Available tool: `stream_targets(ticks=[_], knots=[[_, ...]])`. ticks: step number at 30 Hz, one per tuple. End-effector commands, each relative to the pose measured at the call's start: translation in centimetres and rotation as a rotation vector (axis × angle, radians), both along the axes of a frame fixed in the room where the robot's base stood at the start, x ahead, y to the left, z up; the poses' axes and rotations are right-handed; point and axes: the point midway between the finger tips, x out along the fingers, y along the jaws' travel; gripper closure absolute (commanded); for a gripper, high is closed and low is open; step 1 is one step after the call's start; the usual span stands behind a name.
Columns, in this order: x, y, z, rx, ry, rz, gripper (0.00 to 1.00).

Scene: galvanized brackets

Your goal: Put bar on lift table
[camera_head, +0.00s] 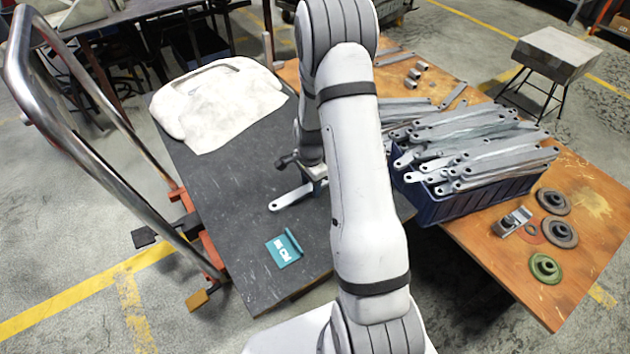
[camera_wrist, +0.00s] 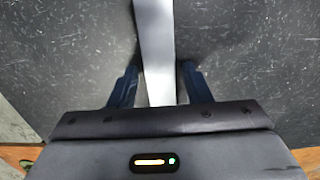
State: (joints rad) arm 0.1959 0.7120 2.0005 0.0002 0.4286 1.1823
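The light grey metal bar (camera_head: 287,199) lies on the dark top of the lift table (camera_head: 225,200), its left end with a hole showing. The rest of the bar is hidden behind my arm and gripper. My gripper (camera_head: 312,178) is low over the table at the bar, partly hidden by my arm. In the wrist view, the bar (camera_wrist: 155,45) runs between the two blue fingers of my gripper (camera_wrist: 161,68). The fingers stand apart on either side of it, with a narrow gap showing at each side.
A white cloth (camera_head: 220,105) and a teal object (camera_head: 284,249) lie on the lift table. A blue crate (camera_head: 470,205) full of similar bars stands on the wooden table (camera_head: 590,215) at right, with discs beside it. The lift table's chrome handle (camera_head: 85,130) rises at left.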

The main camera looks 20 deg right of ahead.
Motion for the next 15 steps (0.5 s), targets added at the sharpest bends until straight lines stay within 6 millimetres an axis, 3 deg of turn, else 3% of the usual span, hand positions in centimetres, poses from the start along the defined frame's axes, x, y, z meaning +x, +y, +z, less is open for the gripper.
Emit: stream_targets(ticks=[10, 15], knots=[[0.0, 0.0, 0.3, 0.000, 0.000, 0.001, 0.49], [0.1, 0.0, 2.3, -0.001, -0.002, 0.001, 0.49]])
